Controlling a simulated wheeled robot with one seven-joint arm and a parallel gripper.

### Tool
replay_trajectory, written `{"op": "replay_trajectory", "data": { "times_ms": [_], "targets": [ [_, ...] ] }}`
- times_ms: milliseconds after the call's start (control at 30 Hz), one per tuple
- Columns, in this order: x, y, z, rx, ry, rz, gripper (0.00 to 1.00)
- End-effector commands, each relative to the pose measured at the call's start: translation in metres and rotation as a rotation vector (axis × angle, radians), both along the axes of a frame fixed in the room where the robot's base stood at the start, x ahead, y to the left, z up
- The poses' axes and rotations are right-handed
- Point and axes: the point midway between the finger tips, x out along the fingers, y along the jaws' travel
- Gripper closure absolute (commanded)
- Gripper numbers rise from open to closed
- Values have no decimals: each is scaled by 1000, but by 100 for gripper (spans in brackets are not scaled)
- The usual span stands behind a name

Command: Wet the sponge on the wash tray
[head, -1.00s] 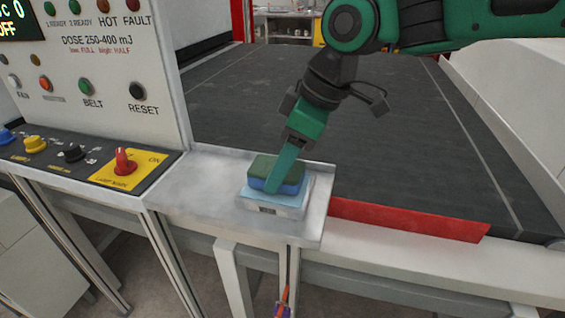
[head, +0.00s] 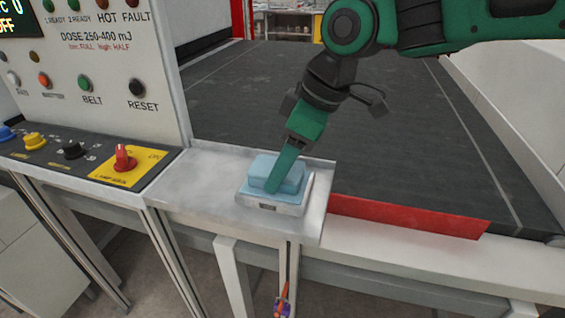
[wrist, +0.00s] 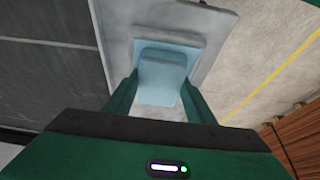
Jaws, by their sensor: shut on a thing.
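The sponge (head: 284,169) is a block that now looks light blue all over. It sits on the wash tray (head: 283,207), a small pale tray with a light blue surface. My gripper (head: 273,188) reaches down from above and is shut on the sponge. In the wrist view, the sponge (wrist: 162,76) lies between the two green fingers of my gripper (wrist: 154,98). The wash tray's pale rim (wrist: 196,38) shows around it. The near finger hides part of the sponge in the head view.
The wash tray stands on a grey metal shelf (head: 185,190) with a raised edge. A control panel (head: 105,60) with buttons and a red knob (head: 124,158) is at left. A dark conveyor belt (head: 290,95) lies behind, with a red strip (head: 410,218) at its front edge.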

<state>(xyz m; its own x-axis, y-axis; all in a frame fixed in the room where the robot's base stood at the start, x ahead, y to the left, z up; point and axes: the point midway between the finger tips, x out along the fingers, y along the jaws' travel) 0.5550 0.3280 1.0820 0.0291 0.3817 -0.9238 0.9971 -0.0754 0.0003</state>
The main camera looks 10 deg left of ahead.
Motion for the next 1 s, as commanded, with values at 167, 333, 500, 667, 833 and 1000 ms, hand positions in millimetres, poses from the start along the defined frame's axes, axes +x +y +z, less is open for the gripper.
{"op": "replay_trajectory", "data": {
  "times_ms": [167, 333, 500, 667, 833, 1000],
  "targets": [
    [0, 0, -1, -2, 2, 1, 68],
    [0, 0, 0, -2, 2, 1, 68],
    [0, 0, 9, 0, 1, -1, 68],
    [0, 0, 21, 0, 0, 0, 68],
    [0, 0, 32, 1, 0, -1, 68],
    [0, 0, 44, 0, 1, 0, 68]
  ]
}}
